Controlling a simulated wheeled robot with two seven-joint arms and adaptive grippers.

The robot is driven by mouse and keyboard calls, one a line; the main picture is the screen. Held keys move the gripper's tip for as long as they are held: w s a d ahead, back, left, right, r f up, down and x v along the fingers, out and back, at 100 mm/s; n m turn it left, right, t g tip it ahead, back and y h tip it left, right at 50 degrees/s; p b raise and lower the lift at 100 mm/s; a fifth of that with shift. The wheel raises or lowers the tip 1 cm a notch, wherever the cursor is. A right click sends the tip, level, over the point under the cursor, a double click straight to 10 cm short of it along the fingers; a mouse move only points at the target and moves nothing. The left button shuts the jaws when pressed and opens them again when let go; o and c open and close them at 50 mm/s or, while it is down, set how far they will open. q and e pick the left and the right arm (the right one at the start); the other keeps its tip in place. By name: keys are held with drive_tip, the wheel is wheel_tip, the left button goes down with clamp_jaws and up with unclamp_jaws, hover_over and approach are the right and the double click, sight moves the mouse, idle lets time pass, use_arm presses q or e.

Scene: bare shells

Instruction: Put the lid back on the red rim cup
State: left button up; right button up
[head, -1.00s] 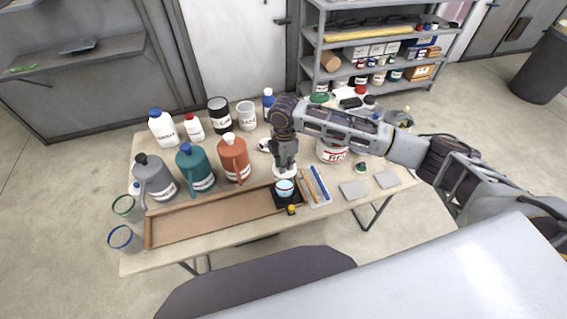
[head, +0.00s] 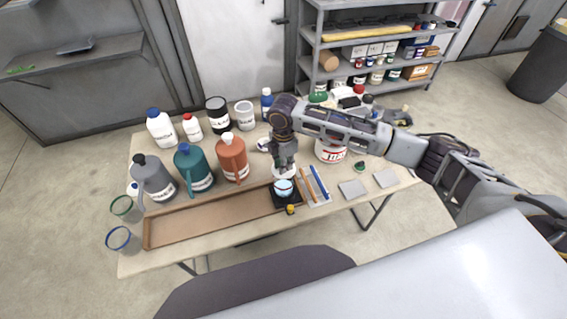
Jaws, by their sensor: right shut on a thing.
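A small cup with light blue contents (head: 284,188) stands on a small black square base (head: 279,202) at the tray's right end. Its rim colour is too small to tell. My right gripper (head: 286,165) points down just behind and above it. It is shut on a white disc-like lid (head: 287,173), which sits close to the cup's far edge. I cannot tell whether lid and cup touch. My left gripper is not in view.
A long brown tray (head: 205,222) runs along the table front. Jugs (head: 197,171) and bottles (head: 160,127) stand behind it. Cups with a green rim (head: 121,206) and a blue rim (head: 118,238) stand at left. A brush tray (head: 316,190) and a white can (head: 330,150) are right.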

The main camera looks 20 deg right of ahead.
drive_tip(key=shift+f+b, duration=0.6)
drive_tip(key=shift+f, duration=0.3)
drive_tip(key=shift+f+b, duration=0.9)
drive_tip(key=shift+b, duration=0.3)
drive_tip(key=shift+f, duration=1.1)
drive_tip(key=shift+p, duration=1.05)
drive_tip(key=shift+f+p, duration=0.15)
drive_tip(key=shift+p, duration=0.8)
idle(2.0)
idle(0.5)
drive_tip(key=o, duration=0.9)
